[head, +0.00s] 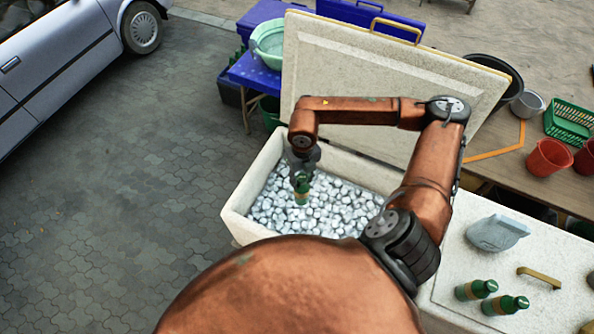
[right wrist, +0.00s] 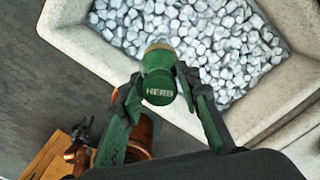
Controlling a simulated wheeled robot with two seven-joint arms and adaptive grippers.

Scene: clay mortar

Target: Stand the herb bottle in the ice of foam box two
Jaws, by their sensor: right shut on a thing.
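My right gripper (head: 302,163) is over the open foam box (head: 243,195), near its left end. It is shut on the green herb bottle (head: 302,192), which hangs below the fingers against the ice (head: 330,206). In the right wrist view the bottle (right wrist: 158,75) sits between the two fingertips, with HERB lettering and a tan end showing. I cannot tell whether the bottle touches the ice. No number shows on the box. My left gripper is not in view in the head view.
The box's lid (head: 360,70) stands open behind it. A closed box (head: 455,235) at right bears a grey scoop (head: 497,233), two green bottles (head: 476,289) lying or tilted, and a brass handle (head: 539,278). A green basin (head: 268,42) stands behind.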

